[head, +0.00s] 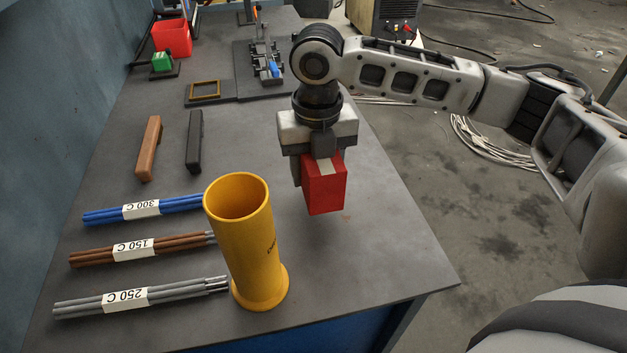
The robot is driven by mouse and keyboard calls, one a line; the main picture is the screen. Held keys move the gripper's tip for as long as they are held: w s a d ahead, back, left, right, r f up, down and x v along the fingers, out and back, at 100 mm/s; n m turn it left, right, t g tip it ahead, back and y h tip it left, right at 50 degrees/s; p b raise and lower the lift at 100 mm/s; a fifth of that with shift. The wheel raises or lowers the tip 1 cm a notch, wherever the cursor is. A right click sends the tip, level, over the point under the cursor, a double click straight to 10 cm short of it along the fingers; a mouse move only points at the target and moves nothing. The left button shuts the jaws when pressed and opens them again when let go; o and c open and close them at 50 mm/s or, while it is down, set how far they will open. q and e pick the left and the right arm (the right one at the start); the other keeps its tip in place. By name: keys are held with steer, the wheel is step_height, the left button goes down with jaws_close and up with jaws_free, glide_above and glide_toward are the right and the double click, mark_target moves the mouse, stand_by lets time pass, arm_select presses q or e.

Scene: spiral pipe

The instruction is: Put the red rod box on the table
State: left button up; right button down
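The red rod box (325,192), with a pale label on its top, is in my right gripper (317,158). The gripper points down over the right part of the grey table (400,255) and is shut on the upper part of the box. The box looks upright. I cannot tell whether its bottom touches the table or is slightly above it. The far finger is partly hidden by the box. My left gripper is not in view.
A yellow tube (258,250) stands left of the box. Blue (180,208), brown (185,245) and grey rod bundles (190,290) lie further left. Brown (149,148) and black handles (194,140) lie behind. A red bin (172,38) stands far back. Table is clear right of the tube.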

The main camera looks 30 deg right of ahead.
steer(key=shift+w+d+f, duration=0.2)
steer(key=shift+w+f, duration=0.7)
steer(key=shift+f, duration=1.7)
steer(key=c, duration=0.6)
jaws_free()
steer(key=shift+f, duration=0.15)
step_height(320, 180, up, 12)
steer(key=shift+r, duration=0.1)
